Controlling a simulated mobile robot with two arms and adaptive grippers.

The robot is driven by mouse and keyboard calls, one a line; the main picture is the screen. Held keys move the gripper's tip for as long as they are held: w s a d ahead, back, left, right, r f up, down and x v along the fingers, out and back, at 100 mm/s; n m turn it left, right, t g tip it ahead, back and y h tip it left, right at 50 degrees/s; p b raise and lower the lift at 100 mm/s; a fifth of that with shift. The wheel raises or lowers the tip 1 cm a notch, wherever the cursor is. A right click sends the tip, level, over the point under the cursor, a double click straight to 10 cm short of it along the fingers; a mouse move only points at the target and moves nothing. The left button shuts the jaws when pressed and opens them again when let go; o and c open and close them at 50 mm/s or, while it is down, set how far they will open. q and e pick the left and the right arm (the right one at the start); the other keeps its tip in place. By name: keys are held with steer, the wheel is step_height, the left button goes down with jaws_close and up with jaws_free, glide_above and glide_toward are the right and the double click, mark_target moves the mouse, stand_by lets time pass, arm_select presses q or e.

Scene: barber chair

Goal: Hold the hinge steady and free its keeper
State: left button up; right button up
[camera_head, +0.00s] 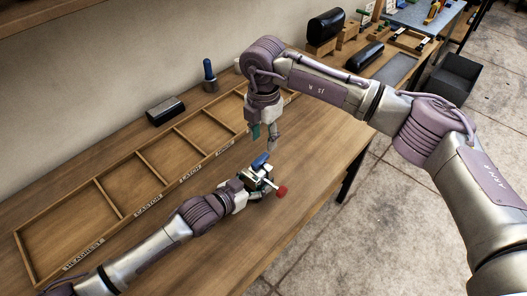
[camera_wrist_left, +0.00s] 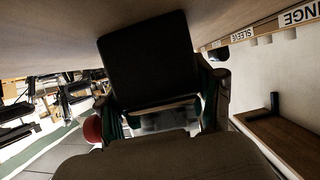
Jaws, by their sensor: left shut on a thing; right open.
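The hinge (camera_head: 264,180) is a small pale and dark metal piece with a blue part (camera_head: 260,161) on top and a red knob (camera_head: 282,191) at its right. My left gripper (camera_head: 250,185) is shut on it, low over the bench. In the left wrist view, a dark block (camera_wrist_left: 150,55) fills the space between the fingers (camera_wrist_left: 165,110), and the red knob (camera_wrist_left: 92,130) shows at the left. My right gripper (camera_head: 264,139) is open and empty, pointing down above and behind the hinge, apart from it. I cannot make out the keeper separately.
A wooden tray with labelled compartments (camera_head: 122,216) lies behind my left arm. A dark block (camera_head: 166,111) and a blue-handled tool (camera_head: 209,75) stand near the wall. Black rolls and wooden blocks (camera_head: 348,33) crowd the far bench. The bench front (camera_head: 300,215) is clear.

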mark_target(263, 156)
step_height(263, 156, down, 6)
steer(key=shift+f, duration=0.15)
steer(key=shift+c, duration=0.2)
jaws_close()
